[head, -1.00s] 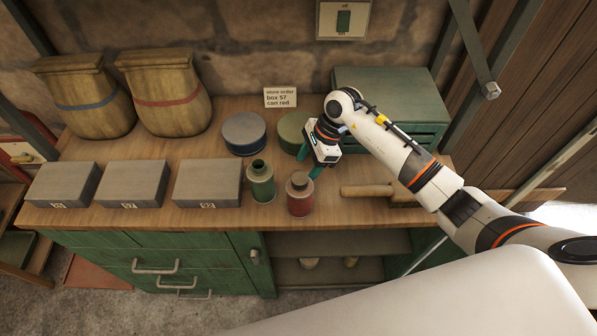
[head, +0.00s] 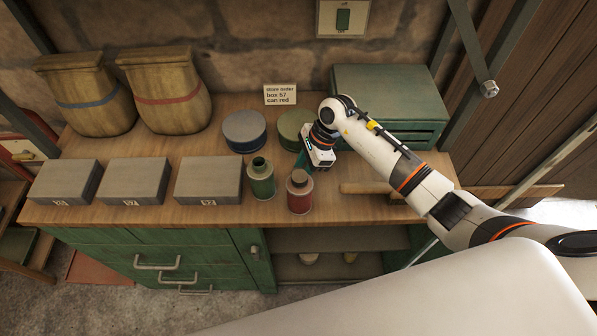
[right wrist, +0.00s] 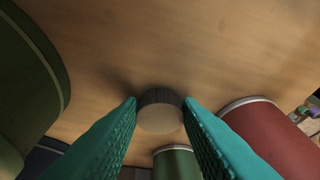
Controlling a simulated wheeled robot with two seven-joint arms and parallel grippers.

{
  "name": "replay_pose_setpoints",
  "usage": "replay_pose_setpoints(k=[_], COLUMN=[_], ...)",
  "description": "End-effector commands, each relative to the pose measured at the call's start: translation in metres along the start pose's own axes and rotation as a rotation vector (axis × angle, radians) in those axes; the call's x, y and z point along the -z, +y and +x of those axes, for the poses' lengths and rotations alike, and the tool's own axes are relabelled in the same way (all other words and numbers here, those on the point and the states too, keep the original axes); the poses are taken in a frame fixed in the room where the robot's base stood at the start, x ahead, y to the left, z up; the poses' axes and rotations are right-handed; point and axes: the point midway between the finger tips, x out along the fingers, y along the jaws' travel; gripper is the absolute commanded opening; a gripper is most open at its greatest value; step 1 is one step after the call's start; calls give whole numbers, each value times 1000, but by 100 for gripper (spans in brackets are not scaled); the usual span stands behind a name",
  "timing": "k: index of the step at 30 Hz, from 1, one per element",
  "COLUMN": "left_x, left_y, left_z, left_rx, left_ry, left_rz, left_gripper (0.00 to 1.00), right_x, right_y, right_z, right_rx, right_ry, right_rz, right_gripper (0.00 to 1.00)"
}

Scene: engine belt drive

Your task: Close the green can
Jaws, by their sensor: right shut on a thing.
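The green can (head: 261,181) stands upright near the front of the bench, with a dark open mouth. It also shows at the bottom of the right wrist view (right wrist: 176,163). My right gripper (head: 301,160) is low over the bench, behind the red can and right of the green can. In the right wrist view, its teal fingers (right wrist: 160,108) are shut on a small round cap (right wrist: 160,112) with a dark side and a pale face. I cannot tell whether the cap touches the bench. The head view does not clearly show the cap. My left gripper is not in view.
A red can (head: 299,191) with a top on stands close right of the green can. A blue round tin (head: 244,132) and a green round tin (head: 293,126) stand behind. Grey boxes (head: 208,181) are to the left, a wooden mallet (head: 368,189) to the right.

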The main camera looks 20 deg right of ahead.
Motion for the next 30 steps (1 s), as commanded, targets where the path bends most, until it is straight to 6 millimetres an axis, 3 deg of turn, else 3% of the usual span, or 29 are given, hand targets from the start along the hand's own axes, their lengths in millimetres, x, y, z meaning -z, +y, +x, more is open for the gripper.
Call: replay_pose_setpoints(k=[8, 22, 30], left_x=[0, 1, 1], left_y=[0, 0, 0], left_z=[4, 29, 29], left_rx=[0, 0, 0], left_ry=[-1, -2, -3], left_rz=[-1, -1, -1], left_gripper=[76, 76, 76], right_x=[4, 35, 38], right_y=[2, 1, 0], right_z=[-10, -85, -93], right_rx=[-5, -3, 1], right_ry=[1, 0, 0], right_rz=[-2, -3, 1], right_gripper=[11, 11, 11])
